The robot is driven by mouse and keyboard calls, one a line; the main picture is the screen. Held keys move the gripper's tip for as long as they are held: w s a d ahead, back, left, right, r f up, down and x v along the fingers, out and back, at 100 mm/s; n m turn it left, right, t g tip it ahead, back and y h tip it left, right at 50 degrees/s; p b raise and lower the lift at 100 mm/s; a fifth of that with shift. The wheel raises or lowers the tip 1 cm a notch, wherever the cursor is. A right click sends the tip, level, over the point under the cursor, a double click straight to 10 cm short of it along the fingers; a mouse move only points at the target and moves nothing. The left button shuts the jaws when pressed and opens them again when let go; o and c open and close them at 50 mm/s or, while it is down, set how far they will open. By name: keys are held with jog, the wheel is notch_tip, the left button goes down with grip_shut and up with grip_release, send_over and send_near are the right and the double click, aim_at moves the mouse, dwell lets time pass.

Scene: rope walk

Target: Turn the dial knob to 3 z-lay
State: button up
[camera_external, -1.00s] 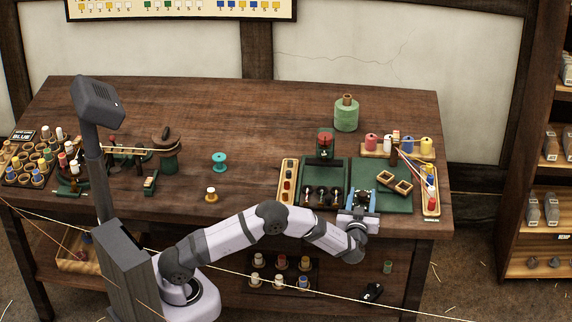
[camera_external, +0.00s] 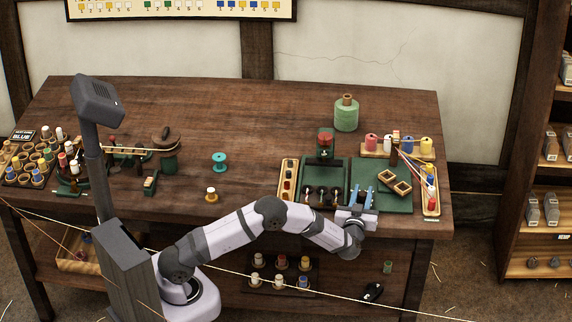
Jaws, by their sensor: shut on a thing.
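My gripper (camera_external: 362,190) is at the front of the green machine panel (camera_external: 398,204), at the right part of the table. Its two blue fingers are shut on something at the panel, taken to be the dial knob. The knob itself is hidden between and behind the fingers, and its pointer and markings cannot be read. Just left of my gripper, several dark round pieces stand in a row on a dark green unit (camera_external: 320,170).
A red-topped green device (camera_external: 325,143) stands behind the panel. The table's middle back is clear.

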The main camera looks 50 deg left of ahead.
aim_at(361, 196)
jog(key=shift+r+m+t+h, duration=0.1)
jog(key=shift+m+t+h, duration=1.05)
jog(key=shift+h, duration=0.55)
jog(key=o, duration=1)
jog(key=shift+o, duration=0.2)
jog(key=shift+s+d, duration=0.3)
jog(key=shift+s, duration=0.2)
jog(key=shift+b+v, duration=0.4)
jog(key=shift+v, duration=2.7)
